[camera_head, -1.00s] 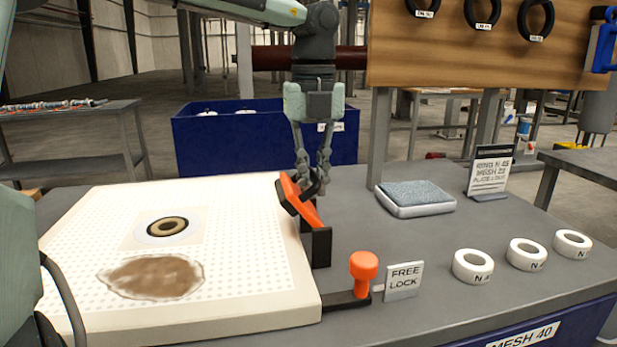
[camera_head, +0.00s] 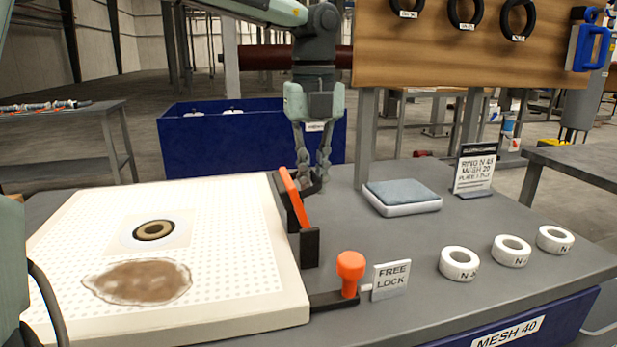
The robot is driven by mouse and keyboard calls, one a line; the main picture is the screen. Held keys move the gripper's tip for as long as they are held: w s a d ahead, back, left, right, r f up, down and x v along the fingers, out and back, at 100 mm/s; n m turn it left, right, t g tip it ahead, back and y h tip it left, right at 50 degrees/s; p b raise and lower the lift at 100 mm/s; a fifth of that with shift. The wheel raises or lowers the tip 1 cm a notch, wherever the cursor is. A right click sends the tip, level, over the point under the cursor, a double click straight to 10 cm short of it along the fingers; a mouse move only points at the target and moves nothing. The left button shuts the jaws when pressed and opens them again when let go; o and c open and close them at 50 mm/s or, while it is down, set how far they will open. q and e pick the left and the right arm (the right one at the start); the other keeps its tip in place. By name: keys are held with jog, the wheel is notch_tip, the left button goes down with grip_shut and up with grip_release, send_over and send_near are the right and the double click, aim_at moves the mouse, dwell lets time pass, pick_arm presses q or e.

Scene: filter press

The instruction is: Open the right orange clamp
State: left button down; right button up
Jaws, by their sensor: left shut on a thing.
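The orange clamp (camera_head: 294,197) is a lever on a black mount (camera_head: 309,247) at the right edge of the white perforated plate (camera_head: 235,245). It stands steeply tilted and shows mostly edge-on. My left gripper (camera_head: 313,181) points down just behind it, its fingertips at the lever's upper right side. The gripper is shut on the clamp lever, though the exact contact is partly hidden. My right gripper is not in view.
An orange knob (camera_head: 350,269) and a FREE LOCK sign (camera_head: 390,280) stand at the plate's front right corner. White rings (camera_head: 459,264), a grey pad (camera_head: 402,195) and a sign card (camera_head: 475,172) are on the grey table. A blue bin (camera_head: 200,150) stands behind.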

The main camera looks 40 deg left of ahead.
pick_arm(q)
jog(key=shift+w+d+f, duration=0.2)
jog(key=shift+w+d, duration=0.15)
jog(key=shift+d, duration=0.1)
jog(key=shift+w+d+f+b, duration=0.35)
jog(key=shift+d+f, duration=0.15)
jog(key=c, duration=1.9)
grip_release()
jog(key=shift+c, duration=0.2)
jog(key=o, duration=0.4)
jog(key=shift+w, duration=0.2)
